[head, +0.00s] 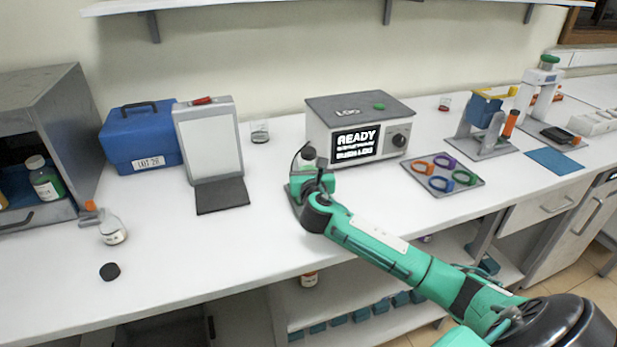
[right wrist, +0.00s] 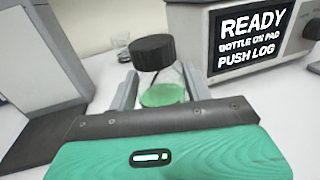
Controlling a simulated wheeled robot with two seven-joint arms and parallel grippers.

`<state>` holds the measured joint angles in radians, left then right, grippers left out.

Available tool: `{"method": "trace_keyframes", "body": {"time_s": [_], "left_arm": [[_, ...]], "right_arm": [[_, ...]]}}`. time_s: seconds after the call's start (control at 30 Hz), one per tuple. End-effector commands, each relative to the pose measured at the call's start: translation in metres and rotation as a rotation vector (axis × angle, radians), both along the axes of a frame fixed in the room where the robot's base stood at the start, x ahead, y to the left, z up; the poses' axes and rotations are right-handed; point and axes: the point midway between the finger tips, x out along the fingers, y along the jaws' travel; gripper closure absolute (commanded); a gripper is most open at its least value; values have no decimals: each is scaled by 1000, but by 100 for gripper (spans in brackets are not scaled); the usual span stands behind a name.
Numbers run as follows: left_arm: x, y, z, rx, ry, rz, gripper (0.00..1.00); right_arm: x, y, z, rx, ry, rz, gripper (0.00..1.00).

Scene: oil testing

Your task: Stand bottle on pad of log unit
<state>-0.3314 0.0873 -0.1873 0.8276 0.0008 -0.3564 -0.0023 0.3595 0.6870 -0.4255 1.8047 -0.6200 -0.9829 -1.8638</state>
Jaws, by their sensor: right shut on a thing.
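The log unit (head: 358,130) is a grey-and-white box at the back of the bench. Its screen reads READY, and in the right wrist view the screen (right wrist: 252,38) also says bottle on pad, push log. My right gripper (head: 308,170) is just left of the unit's front, shut on a clear bottle with green contents (right wrist: 163,95) and a black cap (right wrist: 154,52). The bottle (head: 309,155) shows partly above the gripper in the head view. Its base is hidden, so I cannot tell whether it touches anything. I cannot make out the pad. My left gripper is out of view.
A white panel stand (head: 212,140) with a dark mat (head: 222,196) is left of my gripper. A tray of coloured rings (head: 443,174) lies to the right. A small bottle (head: 112,230) and black disc (head: 110,271) are at left. The bench front between is clear.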

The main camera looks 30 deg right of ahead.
Motion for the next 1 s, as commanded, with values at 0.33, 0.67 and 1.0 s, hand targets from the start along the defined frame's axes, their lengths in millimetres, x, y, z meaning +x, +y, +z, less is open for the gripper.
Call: {"method": "trace_keyframes", "body": {"time_s": [0.33, 0.67, 1.0], "left_arm": [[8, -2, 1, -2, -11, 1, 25], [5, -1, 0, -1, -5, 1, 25], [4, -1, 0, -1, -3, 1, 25]], "right_arm": [[0, 0, -36, 0, -1, 1, 73], [0, 0, -39, 0, 1, 1, 40], [0, 0, -38, 0, 1, 1, 28]]}}
